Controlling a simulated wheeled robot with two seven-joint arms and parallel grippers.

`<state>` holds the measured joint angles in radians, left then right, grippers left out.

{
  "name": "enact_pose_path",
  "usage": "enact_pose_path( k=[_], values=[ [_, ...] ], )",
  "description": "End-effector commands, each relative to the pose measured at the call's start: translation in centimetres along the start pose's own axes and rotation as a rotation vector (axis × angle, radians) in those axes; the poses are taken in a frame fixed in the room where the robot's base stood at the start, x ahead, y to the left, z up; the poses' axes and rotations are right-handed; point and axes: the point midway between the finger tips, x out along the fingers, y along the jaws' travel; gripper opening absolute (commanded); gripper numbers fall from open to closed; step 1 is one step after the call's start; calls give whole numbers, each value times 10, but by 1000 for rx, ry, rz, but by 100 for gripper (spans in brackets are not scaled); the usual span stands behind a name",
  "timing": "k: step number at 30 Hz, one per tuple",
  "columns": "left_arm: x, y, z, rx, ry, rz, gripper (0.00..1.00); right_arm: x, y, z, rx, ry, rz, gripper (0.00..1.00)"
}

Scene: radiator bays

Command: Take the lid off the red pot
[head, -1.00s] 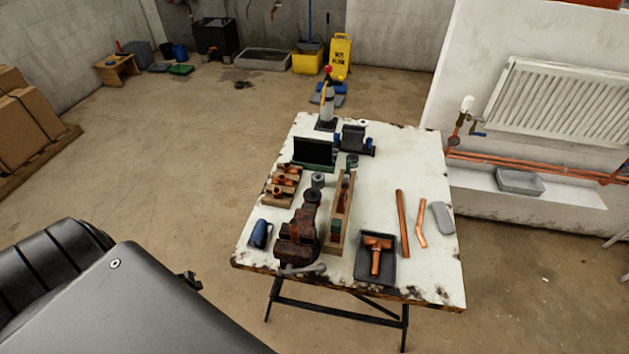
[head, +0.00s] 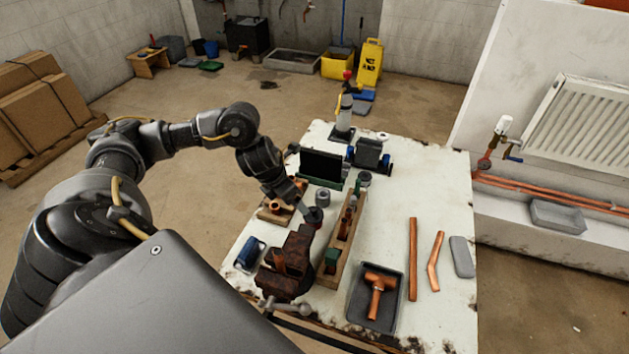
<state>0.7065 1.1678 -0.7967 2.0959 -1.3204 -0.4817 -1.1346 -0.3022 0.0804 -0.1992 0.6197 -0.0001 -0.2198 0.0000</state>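No pot is plainly red in the head view. A small dark round pot or cap (head: 316,215), perhaps reddish, stands just behind the rusty vise (head: 287,262) on the white workbench (head: 390,205). A grey tin (head: 322,197) stands behind it, and another small tin (head: 365,179) is farther back. My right gripper is not in view.
A wooden tray (head: 346,235) with tools lies right of the vise. Copper fittings (head: 275,208) are under my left arm. A grey tray (head: 375,298) holds a copper tee, with copper pipes (head: 413,260) to its right. A dark screen (head: 321,165) stands behind.

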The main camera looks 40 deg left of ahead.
Motion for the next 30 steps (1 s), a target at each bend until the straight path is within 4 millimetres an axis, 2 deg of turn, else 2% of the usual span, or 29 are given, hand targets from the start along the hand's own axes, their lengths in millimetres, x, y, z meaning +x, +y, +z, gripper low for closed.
enact_pose_path(
  k=[4,12,23,27,30],
  values=[
    [9,-7,9,11,0,-11,86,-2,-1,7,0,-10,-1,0],
    [50,-9,10,10,0,-12,86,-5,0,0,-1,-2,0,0],
    [67,-8,10,7,0,-11,86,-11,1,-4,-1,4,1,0],
    [88,-8,10,5,3,-10,86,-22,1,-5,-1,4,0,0],
    [102,-8,10,5,-1,-11,86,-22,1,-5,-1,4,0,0]
  ],
)
